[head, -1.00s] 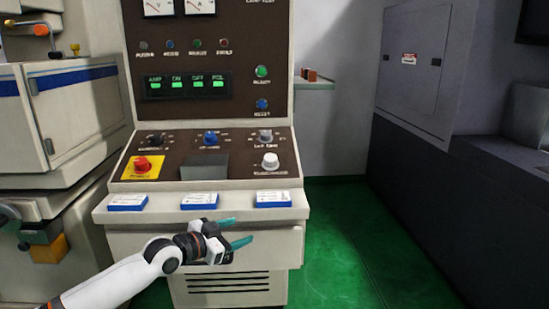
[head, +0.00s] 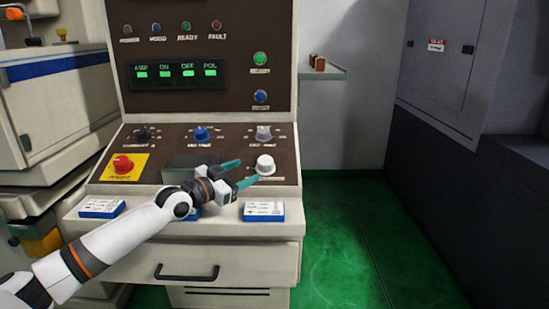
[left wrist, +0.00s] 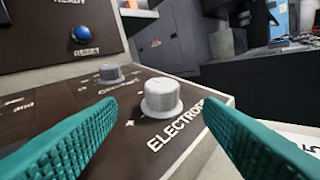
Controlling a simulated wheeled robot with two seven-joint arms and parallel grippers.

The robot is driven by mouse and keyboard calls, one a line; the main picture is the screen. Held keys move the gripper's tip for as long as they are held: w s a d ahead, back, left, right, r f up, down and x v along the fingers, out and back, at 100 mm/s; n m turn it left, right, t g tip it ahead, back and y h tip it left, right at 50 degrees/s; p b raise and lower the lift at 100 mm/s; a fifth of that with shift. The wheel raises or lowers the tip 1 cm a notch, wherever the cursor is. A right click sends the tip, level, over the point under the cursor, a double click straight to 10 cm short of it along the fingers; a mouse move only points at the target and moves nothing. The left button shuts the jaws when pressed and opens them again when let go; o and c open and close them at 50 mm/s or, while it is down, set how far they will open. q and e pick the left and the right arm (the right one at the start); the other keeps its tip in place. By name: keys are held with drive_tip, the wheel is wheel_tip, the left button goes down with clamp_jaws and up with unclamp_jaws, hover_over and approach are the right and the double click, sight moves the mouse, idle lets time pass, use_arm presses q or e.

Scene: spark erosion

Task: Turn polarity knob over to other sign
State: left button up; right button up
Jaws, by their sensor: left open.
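A white knob (head: 265,164) stands at the lower right of the sloped brown console panel. It also shows in the left wrist view (left wrist: 161,98), with a label starting "ELECTRODE" beside it. No label naming polarity can be read, and I cannot tell which sign the knob points to. My left gripper (head: 240,172) is open and empty, its teal fingers just left of the knob in the head view. In the left wrist view the knob lies ahead, between and beyond the two fingers; I see no contact. My right gripper is in neither view.
A grey knob (head: 264,133), a blue knob (head: 202,134) and a black knob (head: 143,135) line the panel's upper row. A red button (head: 122,164) on a yellow plate is at left. Blue-white cards, including one (head: 264,212), lie on the front ledge. Green floor is clear at right.

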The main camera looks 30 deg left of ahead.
sight(270, 159)
use_arm(q)
drive_tip(key=x, duration=0.2)
drive_tip(key=shift+w+d+r, duration=0.15)
drive_tip(key=shift+w+r, duration=0.15)
drive_tip(key=shift+w, duration=0.05)
drive_tip(key=x, duration=0.8)
drive_tip(key=shift+f, duration=0.2)
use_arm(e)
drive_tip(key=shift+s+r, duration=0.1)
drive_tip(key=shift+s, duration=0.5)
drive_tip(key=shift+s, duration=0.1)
